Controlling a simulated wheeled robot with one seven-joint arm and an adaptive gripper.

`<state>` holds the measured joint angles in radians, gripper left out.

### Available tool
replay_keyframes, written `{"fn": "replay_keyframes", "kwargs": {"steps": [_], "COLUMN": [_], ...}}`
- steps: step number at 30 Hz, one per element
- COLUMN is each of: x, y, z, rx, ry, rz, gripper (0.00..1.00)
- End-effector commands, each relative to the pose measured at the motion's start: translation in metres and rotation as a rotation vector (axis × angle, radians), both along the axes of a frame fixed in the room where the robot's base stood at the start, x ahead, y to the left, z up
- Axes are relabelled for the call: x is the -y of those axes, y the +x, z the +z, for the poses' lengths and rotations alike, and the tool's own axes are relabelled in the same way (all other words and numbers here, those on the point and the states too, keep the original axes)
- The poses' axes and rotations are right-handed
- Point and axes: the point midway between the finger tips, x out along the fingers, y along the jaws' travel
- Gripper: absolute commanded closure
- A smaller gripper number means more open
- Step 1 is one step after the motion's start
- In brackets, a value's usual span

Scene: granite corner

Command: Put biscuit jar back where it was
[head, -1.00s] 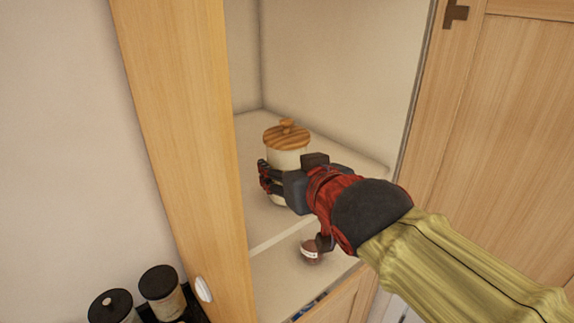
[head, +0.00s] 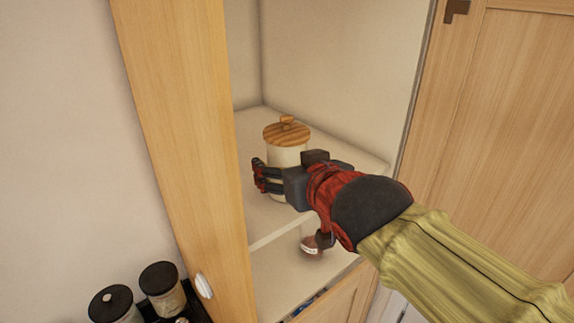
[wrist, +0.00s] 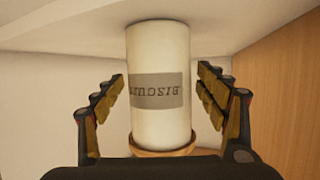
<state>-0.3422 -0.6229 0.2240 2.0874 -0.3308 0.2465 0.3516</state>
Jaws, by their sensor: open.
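The biscuit jar (head: 287,150) is cream with a wooden lid and knob, and stands upright on the upper cupboard shelf (head: 262,222). In the wrist view the jar (wrist: 158,55) appears upside down, with a grey label, between the two fingers. My gripper (head: 268,180) is at the jar's front, its fingers around the lower body. In the wrist view my gripper (wrist: 160,100) is open, with a visible gap between the jar and each finger. The wrist hides part of the jar's right side in the head view.
A wooden cupboard side panel (head: 185,130) stands close left of my gripper. A wooden door (head: 500,150) is at right. A lower shelf (head: 275,270) holds a small brown item (head: 311,247). Two black-lidded jars (head: 160,285) stand at lower left. The shelf behind the biscuit jar is clear.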

Motion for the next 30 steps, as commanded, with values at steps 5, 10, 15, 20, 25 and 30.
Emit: {"fn": "replay_keyframes", "kwargs": {"steps": [5, 10, 15, 20, 25, 30], "x": [0.000, 0.007, 0.016, 0.023, 0.027, 0.029], "y": [-0.002, -0.029, -0.062, -0.088, -0.104, -0.109], "z": [0.005, 0.014, 0.026, 0.035, 0.041, 0.043], "rx": [0.002, 0.005, 0.006, 0.004, 0.002, -0.001], "ry": [0.001, 0.003, 0.002, 0.001, 0.000, 0.000], "rz": [0.000, 0.001, 0.001, 0.002, 0.001, 0.000], "gripper": [0.27, 0.27, 0.27, 0.27, 0.27, 0.27]}}
